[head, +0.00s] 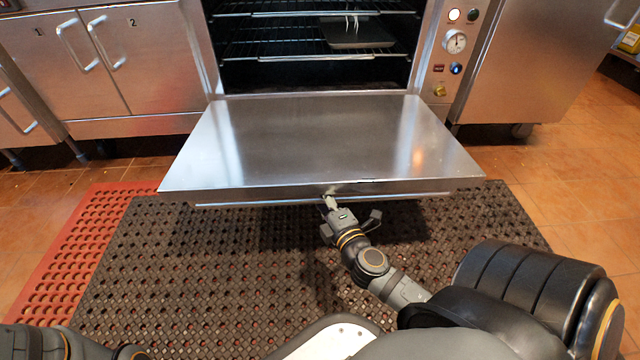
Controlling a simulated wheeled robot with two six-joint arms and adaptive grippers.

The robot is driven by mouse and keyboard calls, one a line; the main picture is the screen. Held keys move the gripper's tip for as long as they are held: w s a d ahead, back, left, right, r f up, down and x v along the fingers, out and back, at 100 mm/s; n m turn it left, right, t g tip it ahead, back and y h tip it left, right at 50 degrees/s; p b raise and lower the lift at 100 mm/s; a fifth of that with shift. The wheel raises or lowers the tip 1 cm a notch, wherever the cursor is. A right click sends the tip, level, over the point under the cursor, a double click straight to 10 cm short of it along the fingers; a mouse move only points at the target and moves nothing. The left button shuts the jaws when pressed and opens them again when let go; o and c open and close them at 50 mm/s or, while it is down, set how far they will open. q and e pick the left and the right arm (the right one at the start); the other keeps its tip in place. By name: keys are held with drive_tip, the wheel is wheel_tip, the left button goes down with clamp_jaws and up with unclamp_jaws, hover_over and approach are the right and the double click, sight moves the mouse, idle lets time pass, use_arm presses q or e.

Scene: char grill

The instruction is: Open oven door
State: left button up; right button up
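The oven door (310,140) is folded down flat, like a shelf, in front of the oven. Its handle (250,203) runs as a bar along the front edge, a little under the door. The oven cavity (270,55) is open to view, with wire racks inside. My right gripper (328,200) is at the middle of the door's front edge, by the handle. The door edge hides part of its fingertips, so I cannot tell whether it grips the bar. My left arm shows only at the bottom left corner; its gripper is out of view.
A dark tray (357,35) sits on an oven rack. Control knobs (455,42) are right of the oven. Steel cabinets (110,70) stand left, another steel unit (550,60) right. Dark perforated matting (170,270) and a red mat (75,240) cover the floor.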

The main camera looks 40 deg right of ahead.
sight(320, 174)
wheel_tip(320, 174, up, 8)
drive_tip(key=shift+a, duration=0.1)
drive_tip(key=shift+f, duration=0.1)
drive_tip(key=s+d+f, duration=0.1)
drive_tip(key=s+f, duration=0.5)
drive_tip(key=f, duration=0.4)
drive_tip(key=shift+s+d, duration=0.2)
drive_tip(key=shift+s, duration=0.15)
idle(0.6)
idle(0.6)
